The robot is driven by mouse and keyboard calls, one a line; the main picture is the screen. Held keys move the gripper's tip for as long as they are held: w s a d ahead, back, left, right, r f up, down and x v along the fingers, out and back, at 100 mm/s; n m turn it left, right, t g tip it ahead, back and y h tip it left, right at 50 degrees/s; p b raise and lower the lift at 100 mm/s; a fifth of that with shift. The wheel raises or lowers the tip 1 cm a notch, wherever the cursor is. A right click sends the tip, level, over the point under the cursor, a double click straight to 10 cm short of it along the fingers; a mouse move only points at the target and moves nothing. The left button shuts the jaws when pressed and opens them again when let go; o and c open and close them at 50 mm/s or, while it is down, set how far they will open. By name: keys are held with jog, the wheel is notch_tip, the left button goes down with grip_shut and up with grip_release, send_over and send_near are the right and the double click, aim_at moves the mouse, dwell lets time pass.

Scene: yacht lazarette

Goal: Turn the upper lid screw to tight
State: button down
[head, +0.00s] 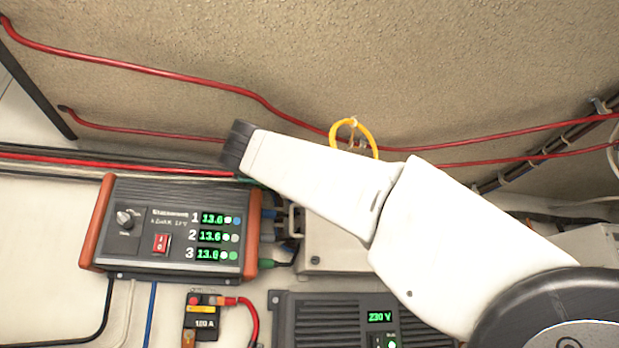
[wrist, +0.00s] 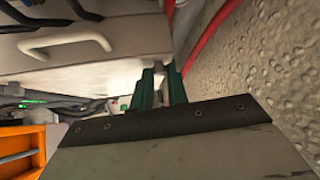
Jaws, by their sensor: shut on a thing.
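A pale grey box (head: 335,258) is fixed to the wall, partly hidden behind my white arm in the head view. A lid screw (head: 315,260) shows at its lower left; the upper part of the lid is covered by my arm. In the wrist view the box (wrist: 110,68) fills the upper left, with a white handle (wrist: 65,46) on its side. My gripper (wrist: 161,74) has its two dark green fingers at the box's corner. They are close together and shut on the upper lid screw, which is mostly hidden between the fingertips. The head view does not show the fingers.
A charger (head: 175,230) with orange ends is left of the box, a 230 V unit (head: 350,320) below. Red cables (head: 180,77) and a yellow loop (head: 340,125) run above. In the wrist view a rough wall (wrist: 265,70) is close on the right.

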jog(key=c, duration=1.4)
grip_release()
jog(key=shift+o, duration=0.2)
jog(key=v, duration=0.7)
jog(key=shift+s+a, duration=0.2)
jog(key=shift+s, duration=0.15)
jog(key=shift+f, duration=0.1)
